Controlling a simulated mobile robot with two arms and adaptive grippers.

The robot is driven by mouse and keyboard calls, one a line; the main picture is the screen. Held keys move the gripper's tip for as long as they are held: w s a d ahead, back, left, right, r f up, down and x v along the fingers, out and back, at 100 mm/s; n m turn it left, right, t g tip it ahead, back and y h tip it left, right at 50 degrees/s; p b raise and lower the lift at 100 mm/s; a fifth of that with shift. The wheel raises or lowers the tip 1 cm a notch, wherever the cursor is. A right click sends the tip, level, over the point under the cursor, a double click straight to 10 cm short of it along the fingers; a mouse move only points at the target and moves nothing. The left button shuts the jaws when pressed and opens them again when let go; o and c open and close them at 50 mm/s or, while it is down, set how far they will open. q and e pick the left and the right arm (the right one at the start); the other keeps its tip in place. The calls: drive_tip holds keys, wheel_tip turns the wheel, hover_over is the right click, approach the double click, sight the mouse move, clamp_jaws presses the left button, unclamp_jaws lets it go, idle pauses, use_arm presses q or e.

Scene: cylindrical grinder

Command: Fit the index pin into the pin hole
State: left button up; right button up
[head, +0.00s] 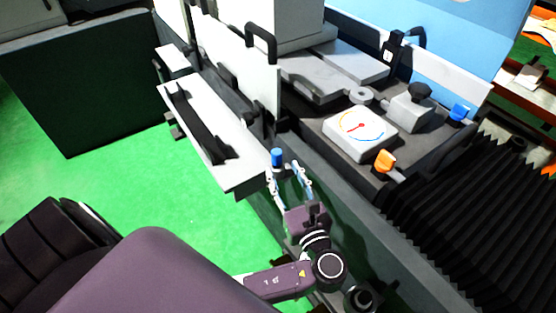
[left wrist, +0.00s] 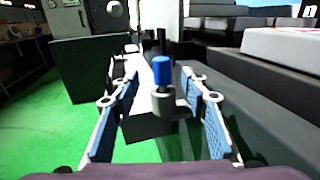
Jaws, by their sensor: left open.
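A blue-topped cylinder, which looks like the index pin (head: 277,157), stands upright by the near end of a white shelf on the machine's side. In the left wrist view its blue top (left wrist: 162,70) sits above a grey cylindrical part, midway between the fingers. My left gripper (head: 288,176) is open, with its blue-padded fingers (left wrist: 161,92) pointing towards the pin and a finger on each side of the line to it. I see no finger touching it. A grey ring-shaped part (head: 361,95) on the machine table may be the pin hole; I cannot tell. My right gripper is not in view.
The white shelf (head: 240,177) with a black bar runs beside the pin. A dial box (head: 360,128) with an orange knob (head: 385,161) stands on the machine table. Black bellows (head: 470,215) lie at right. Green floor (head: 110,185) is open at left.

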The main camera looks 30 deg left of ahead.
sight(279, 157)
use_arm(q)
drive_tip(key=shift+w+a+r, duration=0.25)
drive_tip(key=shift+w+a, duration=0.05)
drive_tip(key=shift+a, duration=0.25)
drive_tip(key=shift+w+a+r, duration=0.2)
drive_tip(key=shift+w+a, duration=0.1)
drive_tip(key=shift+a, duration=0.2)
drive_tip(key=x, duration=0.2)
drive_tip(key=p+x, duration=0.1)
drive_tip(key=shift+w+f, duration=0.1)
drive_tip(key=shift+w, duration=0.4)
drive_tip(key=shift+w+a+f, duration=0.1)
drive_tip(key=shift+w+a, duration=0.2)
drive_tip(key=shift+a, duration=0.25)
drive_tip(key=shift+c, duration=0.6)
drive_tip(key=c, duration=0.8)
clamp_jaws()
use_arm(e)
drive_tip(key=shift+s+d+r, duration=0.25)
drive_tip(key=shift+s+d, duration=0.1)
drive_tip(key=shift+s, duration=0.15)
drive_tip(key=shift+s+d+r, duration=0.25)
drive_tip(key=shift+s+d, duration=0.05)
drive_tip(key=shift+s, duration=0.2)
